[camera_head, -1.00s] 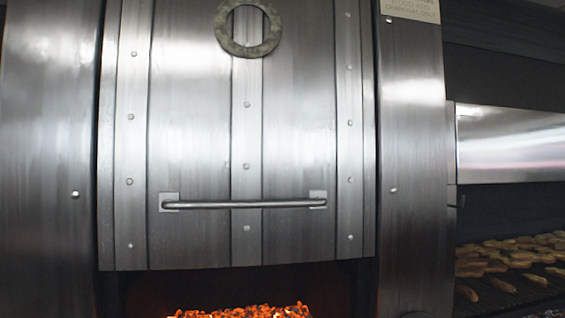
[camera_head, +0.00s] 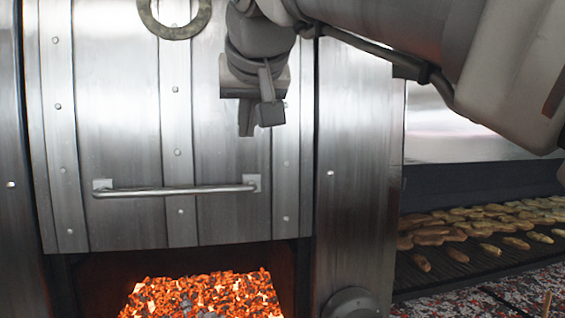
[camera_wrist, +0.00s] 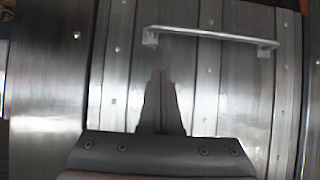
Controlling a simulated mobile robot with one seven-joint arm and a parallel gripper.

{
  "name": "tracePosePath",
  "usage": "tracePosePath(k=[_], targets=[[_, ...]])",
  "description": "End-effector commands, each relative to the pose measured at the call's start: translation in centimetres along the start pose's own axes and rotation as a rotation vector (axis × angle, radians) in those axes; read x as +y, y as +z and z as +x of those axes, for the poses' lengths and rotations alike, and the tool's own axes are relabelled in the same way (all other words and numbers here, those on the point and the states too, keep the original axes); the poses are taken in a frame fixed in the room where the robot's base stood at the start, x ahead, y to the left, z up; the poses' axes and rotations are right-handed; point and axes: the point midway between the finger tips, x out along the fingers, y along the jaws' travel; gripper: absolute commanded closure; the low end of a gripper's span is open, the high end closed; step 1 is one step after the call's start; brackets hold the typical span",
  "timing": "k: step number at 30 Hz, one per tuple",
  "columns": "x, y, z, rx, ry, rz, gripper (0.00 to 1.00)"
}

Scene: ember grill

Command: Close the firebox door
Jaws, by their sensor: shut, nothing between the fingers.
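The firebox door (camera_head: 118,130) is a riveted steel panel with a horizontal bar handle (camera_head: 175,191) near its lower edge. The door is raised, with an open gap below it that shows glowing coals (camera_head: 205,296). My gripper (camera_head: 257,128) is shut and empty, pointing down in front of the door, above and to the right of the handle in the head view. In the wrist view, my shut fingers (camera_wrist: 161,80) point toward the door panel (camera_wrist: 205,85), and the handle (camera_wrist: 215,35) shows beyond the fingertips, apparently apart from them.
A round metal ring (camera_head: 175,30) is on the upper door. A steel frame post (camera_head: 352,170) stands right of the door, with a round knob (camera_head: 352,303) low on it. Further right is a grill grate (camera_head: 450,262) with rows of food (camera_head: 470,225).

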Motion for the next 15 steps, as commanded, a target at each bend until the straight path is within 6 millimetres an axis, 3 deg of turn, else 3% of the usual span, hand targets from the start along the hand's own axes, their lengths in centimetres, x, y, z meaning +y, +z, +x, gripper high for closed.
tracePosePath(k=[5, 15], targets=[[-0.1, -0.1, 1.7, -0.001, 0.0, 0.0, 1.0], [0.0, -0.1, 8.8, -0.002, 0.001, 0.0, 1.0]])
